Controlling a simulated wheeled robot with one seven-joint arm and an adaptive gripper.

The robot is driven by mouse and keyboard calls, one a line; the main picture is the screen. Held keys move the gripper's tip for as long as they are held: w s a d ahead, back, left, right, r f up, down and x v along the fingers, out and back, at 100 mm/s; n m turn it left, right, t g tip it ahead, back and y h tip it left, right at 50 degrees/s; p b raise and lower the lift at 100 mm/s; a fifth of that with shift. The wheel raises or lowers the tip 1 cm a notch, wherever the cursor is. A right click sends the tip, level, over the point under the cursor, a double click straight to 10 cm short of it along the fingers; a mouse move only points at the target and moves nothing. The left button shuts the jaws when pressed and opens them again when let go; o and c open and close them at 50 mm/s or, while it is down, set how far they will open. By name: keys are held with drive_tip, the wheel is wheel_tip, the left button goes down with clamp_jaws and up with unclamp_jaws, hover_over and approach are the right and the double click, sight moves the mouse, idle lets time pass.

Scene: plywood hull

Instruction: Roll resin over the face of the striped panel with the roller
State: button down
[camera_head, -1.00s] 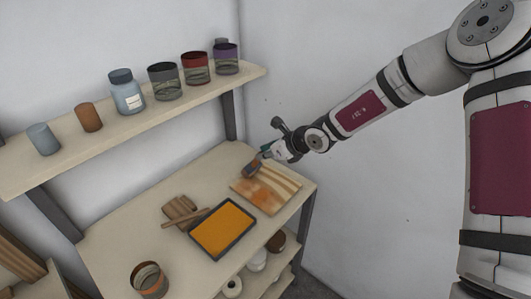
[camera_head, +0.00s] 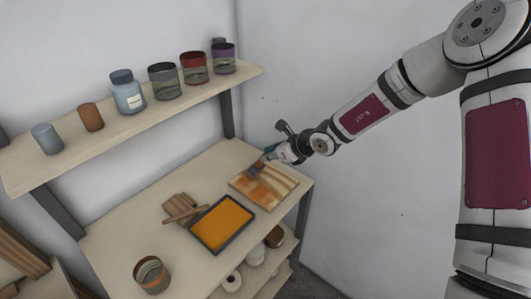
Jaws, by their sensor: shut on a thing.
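The striped panel (camera_head: 275,183) lies flat at the right end of the workbench. Amber resin covers much of its left and front part, and pale stripes show at its right and back. My gripper (camera_head: 272,156) is at the panel's back edge, shut on the roller (camera_head: 257,167). The roller's head is low over the back left part of the panel; I cannot tell whether it touches. A dark tray of orange resin (camera_head: 221,223) lies on the bench to the left of the panel.
A wooden piece with a stick (camera_head: 182,208) lies left of the tray. An open can (camera_head: 151,274) stands at the front left. A shelf (camera_head: 130,121) with jars and cans overhangs the back. Pots (camera_head: 256,254) stand below the bench.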

drive_tip(key=shift+s+d+p, duration=2.3)
drive_tip(key=shift+s+d, duration=1.45)
drive_tip(key=shift+d, duration=1)
drive_tip(key=shift+w+a+b, duration=0.55)
drive_tip(key=shift+w+a, duration=0.95)
drive_tip(key=shift+a, duration=0.45)
drive_tip(key=shift+w+a+b, duration=0.5)
drive_tip(key=shift+w+a, duration=1.05)
drive_tip(key=shift+a, duration=0.35)
drive_tip(key=shift+w+a+b, duration=0.55)
drive_tip(key=shift+w+a, duration=0.95)
drive_tip(key=shift+a, duration=0.45)
drive_tip(key=s+d+p, duration=0.4)
drive_tip(key=s+d, duration=0.1)
drive_tip(key=d, duration=0.2)
drive_tip(key=shift+s, duration=0.3)
